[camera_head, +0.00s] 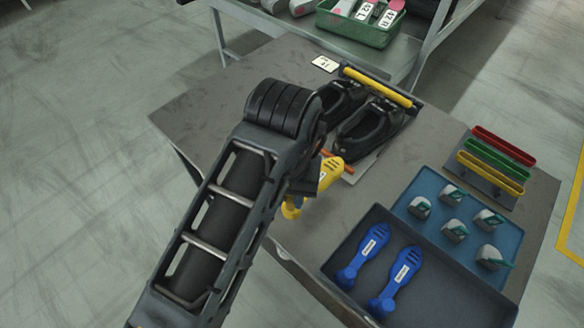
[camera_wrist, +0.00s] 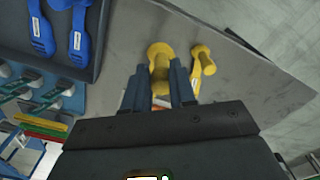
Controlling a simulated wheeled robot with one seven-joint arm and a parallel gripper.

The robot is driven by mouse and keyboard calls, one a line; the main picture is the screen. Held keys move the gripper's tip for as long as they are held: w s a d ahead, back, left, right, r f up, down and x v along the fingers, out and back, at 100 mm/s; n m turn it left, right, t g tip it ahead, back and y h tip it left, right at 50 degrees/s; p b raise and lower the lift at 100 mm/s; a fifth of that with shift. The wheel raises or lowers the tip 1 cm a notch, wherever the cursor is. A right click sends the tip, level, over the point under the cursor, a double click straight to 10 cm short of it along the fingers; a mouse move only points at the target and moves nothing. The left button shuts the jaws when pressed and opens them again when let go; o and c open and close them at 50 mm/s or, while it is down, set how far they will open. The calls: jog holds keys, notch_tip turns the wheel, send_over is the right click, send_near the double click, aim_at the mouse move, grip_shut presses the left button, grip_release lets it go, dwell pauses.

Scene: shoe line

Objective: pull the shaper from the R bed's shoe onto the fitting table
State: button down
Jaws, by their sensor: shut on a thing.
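A yellow shaper (camera_wrist: 160,55) is between the fingers of my gripper (camera_wrist: 161,75), which is shut on it. A second yellow shaper (camera_wrist: 205,60) is just right of it in the wrist view. In the head view, yellow shaper parts (camera_head: 330,171) show beside my wrist, in front of the shoes; my arm hides much of them. I cannot tell whether the held one touches the table. Two black shoes, one at the left (camera_head: 343,104) and one at the right (camera_head: 369,130), sit side by side on the grey fitting table (camera_head: 215,105); their openings look dark.
A yellow bar (camera_head: 378,87) stands behind the shoes. A dark tray (camera_head: 440,290) with two blue shapers (camera_head: 402,277), a blue mat (camera_head: 425,185) with several small grey-green pieces, and red, green and yellow bars (camera_head: 497,158) fill the right side. The table's left part is clear.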

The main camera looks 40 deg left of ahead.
aim_at(289, 215)
jog(key=shift+f+b, duration=0.55)
jog(key=shift+f, duration=1.8)
notch_tip(289, 215, down, 5)
jog(key=b, duration=0.4)
jog(key=shift+r+b, duration=0.1)
jog(key=shift+b, duration=0.25)
jog(key=c, duration=0.8)
grip_release()
jog(key=shift+c, duration=0.2)
jog(key=shift+r, duration=0.1)
notch_tip(289, 215, up, 6)
jog(key=p, duration=0.6)
jog(key=shift+r, duration=1.4)
